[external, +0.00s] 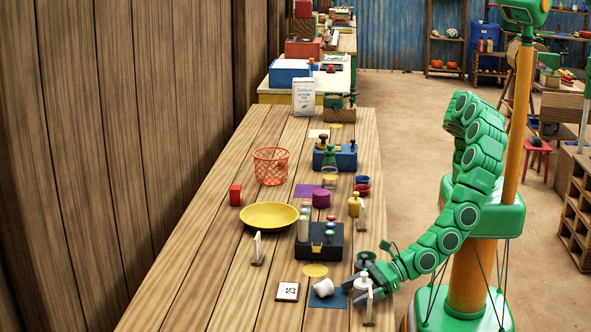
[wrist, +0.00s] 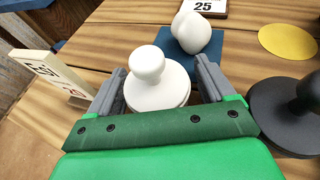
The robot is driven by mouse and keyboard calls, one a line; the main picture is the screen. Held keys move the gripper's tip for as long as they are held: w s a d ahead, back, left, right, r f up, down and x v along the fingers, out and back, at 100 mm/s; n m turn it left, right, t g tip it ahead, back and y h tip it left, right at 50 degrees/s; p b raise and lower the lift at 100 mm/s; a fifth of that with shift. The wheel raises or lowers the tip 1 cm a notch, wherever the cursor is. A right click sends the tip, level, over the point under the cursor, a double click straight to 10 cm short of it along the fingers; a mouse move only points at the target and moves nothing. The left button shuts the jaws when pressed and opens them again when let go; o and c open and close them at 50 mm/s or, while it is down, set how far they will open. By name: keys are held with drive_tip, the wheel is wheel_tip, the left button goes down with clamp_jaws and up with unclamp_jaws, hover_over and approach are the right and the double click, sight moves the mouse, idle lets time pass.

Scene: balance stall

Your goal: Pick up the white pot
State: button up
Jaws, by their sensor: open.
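A white pot-like piece with a round knob on top (wrist: 148,70) stands upright on the wooden table between the open fingers of my gripper (wrist: 158,82). There appears to be a small gap between it and each finger. In the external view, this white piece (external: 362,284) is near the table's right edge, with my gripper (external: 361,291) around it. A second white rounded piece (wrist: 196,32) lies tilted on a blue square mat (wrist: 222,55), just beyond the fingers. That second piece also shows in the external view (external: 322,287).
A black knobbed piece (wrist: 290,108) stands close right of my gripper. A small upright card (wrist: 48,72) stands close left. A "25" tag (wrist: 207,6) and a yellow disc (wrist: 288,40) lie beyond. A black rack (external: 319,245) and yellow bowl (external: 269,216) stand farther back.

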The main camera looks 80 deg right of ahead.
drive_tip(key=c, duration=1.3)
drive_tip(key=shift+o, duration=0.2)
